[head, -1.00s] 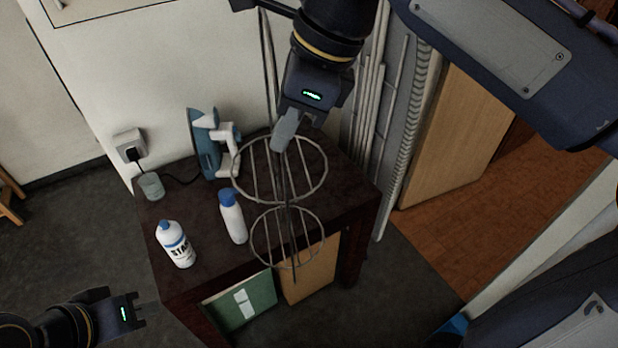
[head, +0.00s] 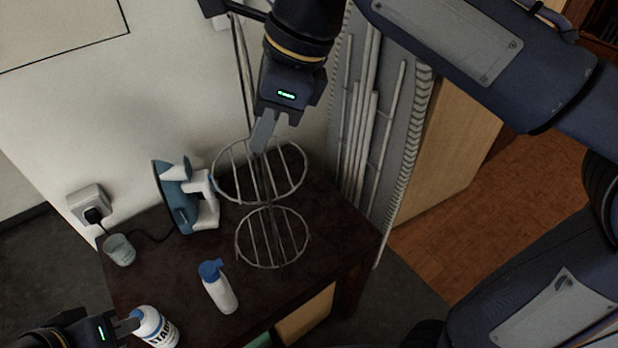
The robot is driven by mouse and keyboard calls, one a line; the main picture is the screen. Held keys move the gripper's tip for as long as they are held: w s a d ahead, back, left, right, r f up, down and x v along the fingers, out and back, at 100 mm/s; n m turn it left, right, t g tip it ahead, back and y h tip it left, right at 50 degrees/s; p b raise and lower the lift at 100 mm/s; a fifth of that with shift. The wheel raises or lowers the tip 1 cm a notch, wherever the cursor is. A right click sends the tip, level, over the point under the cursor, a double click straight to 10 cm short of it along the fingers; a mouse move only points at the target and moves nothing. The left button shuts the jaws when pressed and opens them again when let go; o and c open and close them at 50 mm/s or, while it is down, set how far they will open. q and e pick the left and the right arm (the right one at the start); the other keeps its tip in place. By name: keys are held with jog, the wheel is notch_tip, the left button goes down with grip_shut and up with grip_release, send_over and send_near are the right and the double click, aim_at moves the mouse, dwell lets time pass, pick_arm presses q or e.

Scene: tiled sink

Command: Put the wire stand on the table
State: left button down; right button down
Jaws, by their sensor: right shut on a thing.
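The wire stand (head: 272,237) has two round wire racks joined by a thin central rod. My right gripper (head: 264,135) comes down from the top and is shut on the stand at its upper rack. The stand hangs below the gripper, and both racks appear over the right part of the dark table (head: 325,240). I cannot tell whether its lower end touches the tabletop. My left gripper (head: 128,327) is at the lower left, close to a white bottle; its jaw opening is not clear.
A wall socket (head: 88,203) is at the left.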

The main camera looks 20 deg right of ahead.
jog(key=w+d+f, duration=0.7)
jog(key=d+f, duration=0.2)
jog(key=f, duration=0.3)
jog(key=shift+w+d+p, duration=0.2)
jog(key=shift+d+p, duration=0.1)
jog(key=shift+p, duration=0.05)
jog(key=shift+f, duration=0.15)
jog(key=c, duration=1.9)
grip_release()
jog(key=shift+f, duration=0.1)
jog(key=shift+c, duration=0.2)
jog(key=o, duration=0.4)
